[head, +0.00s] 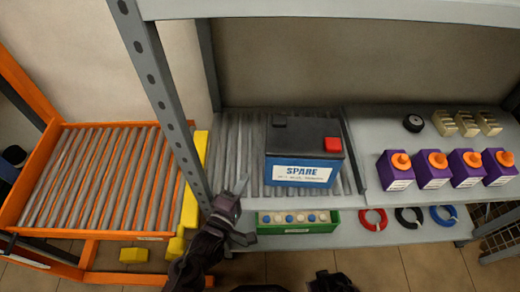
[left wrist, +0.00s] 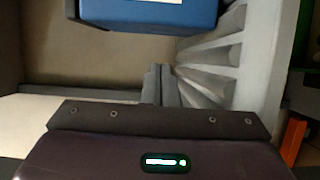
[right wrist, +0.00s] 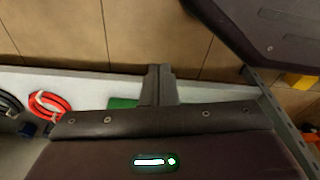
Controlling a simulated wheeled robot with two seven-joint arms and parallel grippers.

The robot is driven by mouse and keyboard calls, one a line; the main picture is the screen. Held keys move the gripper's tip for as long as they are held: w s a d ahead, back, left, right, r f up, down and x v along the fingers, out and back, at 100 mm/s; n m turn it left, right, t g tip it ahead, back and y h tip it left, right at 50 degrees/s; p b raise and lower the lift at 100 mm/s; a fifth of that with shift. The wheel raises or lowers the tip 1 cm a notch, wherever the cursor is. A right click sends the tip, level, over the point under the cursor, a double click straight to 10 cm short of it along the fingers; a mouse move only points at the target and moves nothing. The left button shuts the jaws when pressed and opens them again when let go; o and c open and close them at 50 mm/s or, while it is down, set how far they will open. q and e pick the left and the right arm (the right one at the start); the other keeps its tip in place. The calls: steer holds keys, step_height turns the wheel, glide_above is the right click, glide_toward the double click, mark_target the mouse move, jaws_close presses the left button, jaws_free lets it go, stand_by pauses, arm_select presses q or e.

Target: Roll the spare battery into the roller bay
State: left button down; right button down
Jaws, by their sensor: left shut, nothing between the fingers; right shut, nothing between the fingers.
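The spare battery (head: 298,173), a blue box with a black top, red terminal cap and SPARE label, sits upright on the grey rollers (head: 233,140) of the shelf. Its blue side also shows at the top of the left wrist view (left wrist: 150,12). My left gripper (head: 242,184) is shut and empty, left of the battery near the shelf's front edge, apart from it. It shows shut in the left wrist view (left wrist: 160,82). My right gripper (right wrist: 160,82) is shut and empty. An orange-framed roller bed (head: 95,175) stands left of the shelf.
A grey post (head: 160,95) and yellow blocks (head: 190,195) stand between the two roller beds. Purple bottles (head: 433,171), brass parts (head: 466,124) and coloured rings (head: 408,217) occupy the right side.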

arm_select(q)
steer(key=shift+w+d+r, duration=0.2)
steer(key=shift+w+d, duration=0.1)
steer(key=shift+w, duration=0.35)
steer(key=x, duration=0.8)
steer(key=shift+w+f+b, duration=0.1)
steer(key=shift+w+b, duration=0.05)
steer(key=shift+b, duration=0.2)
arm_select(e)
steer(key=shift+w+a+r, duration=0.2)
steer(key=shift+w+r, duration=0.3)
steer(key=shift+w, duration=0.1)
arm_select(q)
steer(key=shift+d, duration=0.15)
